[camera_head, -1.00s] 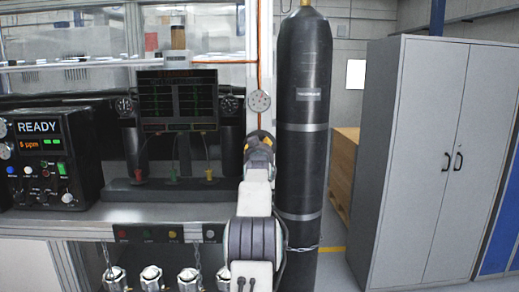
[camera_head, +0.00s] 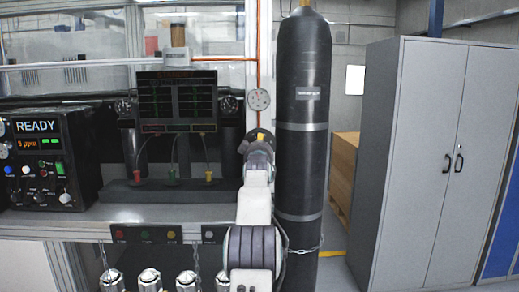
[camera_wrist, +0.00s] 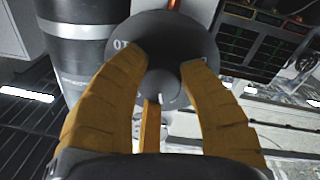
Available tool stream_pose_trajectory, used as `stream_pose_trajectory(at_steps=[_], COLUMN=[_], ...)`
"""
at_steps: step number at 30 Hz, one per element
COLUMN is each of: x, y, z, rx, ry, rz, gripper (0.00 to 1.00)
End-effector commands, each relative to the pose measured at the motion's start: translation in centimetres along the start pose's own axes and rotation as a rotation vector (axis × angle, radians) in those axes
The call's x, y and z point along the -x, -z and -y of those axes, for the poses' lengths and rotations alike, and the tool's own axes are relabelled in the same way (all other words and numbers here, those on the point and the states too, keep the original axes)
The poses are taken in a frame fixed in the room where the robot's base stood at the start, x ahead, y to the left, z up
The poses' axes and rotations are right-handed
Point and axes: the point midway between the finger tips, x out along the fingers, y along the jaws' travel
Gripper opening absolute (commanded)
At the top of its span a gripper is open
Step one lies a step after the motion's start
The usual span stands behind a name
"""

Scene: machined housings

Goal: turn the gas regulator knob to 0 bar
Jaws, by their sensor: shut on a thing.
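The regulator knob (camera_wrist: 161,86) is a dark round knob in front of a dark dial plate (camera_wrist: 183,40) with light markings, seen in the wrist view. A white mark shows at the knob's lower edge; I cannot read the setting. My gripper (camera_wrist: 168,74) has its orange fingers closed around the knob's sides. In the head view my gripper (camera_head: 259,138) is at the regulator, below a round white gauge (camera_head: 258,99) on a copper pipe. My arm hides most of the regulator there.
A tall black gas cylinder (camera_head: 302,150) stands just right of my arm, held by a chain. A grey cabinet (camera_head: 430,160) is farther right. On the left are a bench (camera_head: 160,212), a box reading READY (camera_head: 45,160) and a dark display panel (camera_head: 177,100).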

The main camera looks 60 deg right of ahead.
Motion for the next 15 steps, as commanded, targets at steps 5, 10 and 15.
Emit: stream_pose_trajectory(at_steps=[5,10,15], x=[-0.02,-0.02,-0.02], y=[-0.01,0.01,0.03], z=[0.08,0.11,0.13], rx=[0.085,0.133,0.153], ry=[-0.002,-0.003,-0.003], rz=[-0.006,-0.008,-0.009], gripper=[0.04,0.05,0.05])
